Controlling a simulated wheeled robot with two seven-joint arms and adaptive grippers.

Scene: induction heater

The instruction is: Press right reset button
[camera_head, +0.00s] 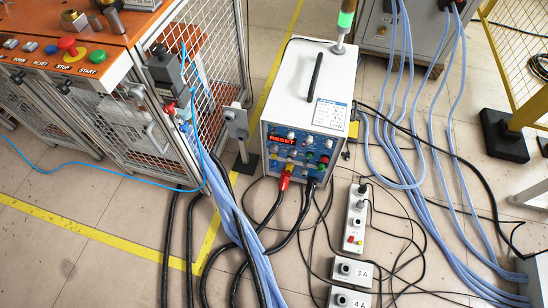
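An orange control panel (125,49) at the upper left carries a row of buttons with the printed labels DOWN, RESET, STOP and START. A small blue button (52,49) sits above and right of the RESET label. A red mushroom button (68,44) and a green button (97,56) are to its right. A white heater unit (302,88) stands in the middle. Its blue front has a red lit display (283,138) that appears to read RESET, above several small coloured buttons and knobs too small to tell apart. Neither of my grippers is in view.
Thick black and blue cables run over the tiled floor below the heater. A white pendant box (355,222) and boxes marked 3A (352,271) and 4A lie at the lower middle. A mesh cage (215,45) is left of the heater, and a yellow barrier (525,80) is at right.

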